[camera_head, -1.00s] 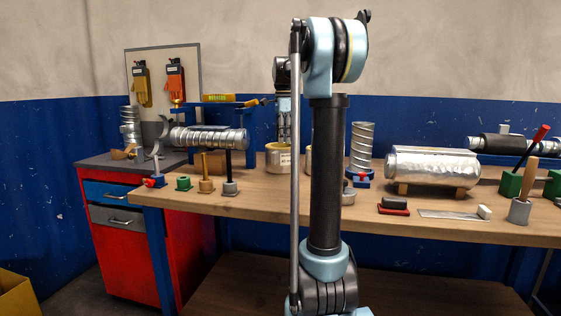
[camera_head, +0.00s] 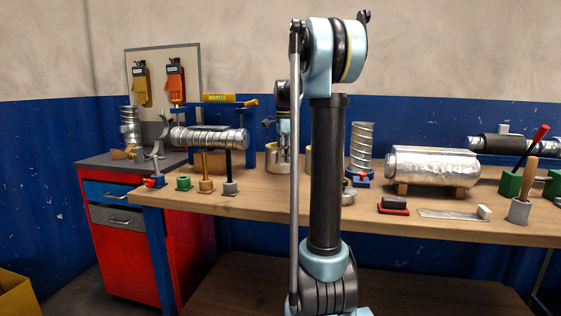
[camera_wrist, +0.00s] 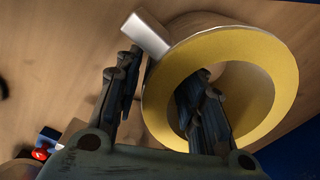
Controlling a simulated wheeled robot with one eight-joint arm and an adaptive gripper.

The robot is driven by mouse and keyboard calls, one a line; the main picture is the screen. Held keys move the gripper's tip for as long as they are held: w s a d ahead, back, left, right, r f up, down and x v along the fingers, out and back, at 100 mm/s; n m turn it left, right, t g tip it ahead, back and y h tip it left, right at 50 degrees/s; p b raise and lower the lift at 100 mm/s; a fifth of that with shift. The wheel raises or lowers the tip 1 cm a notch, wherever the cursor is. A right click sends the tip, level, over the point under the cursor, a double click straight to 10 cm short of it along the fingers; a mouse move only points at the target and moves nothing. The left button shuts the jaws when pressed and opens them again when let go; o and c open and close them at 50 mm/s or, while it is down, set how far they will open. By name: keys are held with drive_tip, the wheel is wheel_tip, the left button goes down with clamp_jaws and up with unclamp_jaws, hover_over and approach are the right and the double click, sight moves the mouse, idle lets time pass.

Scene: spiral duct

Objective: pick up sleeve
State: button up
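A short, hollow tan cylinder with a yellow ring-shaped rim (camera_wrist: 269,52) fills the right of the wrist view; it looks like the sleeve. In the head view the sleeve (camera_head: 271,161) stands on the bench behind my arm, partly hidden. My gripper (camera_wrist: 160,85) is open over its wall: the right finger is inside the hole and the left finger is outside, with a visible gap to the wall. In the head view my gripper (camera_head: 285,152) is small and partly hidden by my arm.
A spiral duct (camera_head: 210,138) rests on stands at the left. An upright spiral piece (camera_head: 361,148) stands right of my arm, beside a wrapped cylinder (camera_head: 432,167). A bright block (camera_wrist: 147,33) lies close to the sleeve's rim. The bench front is fairly clear.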

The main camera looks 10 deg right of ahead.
clamp_jaws()
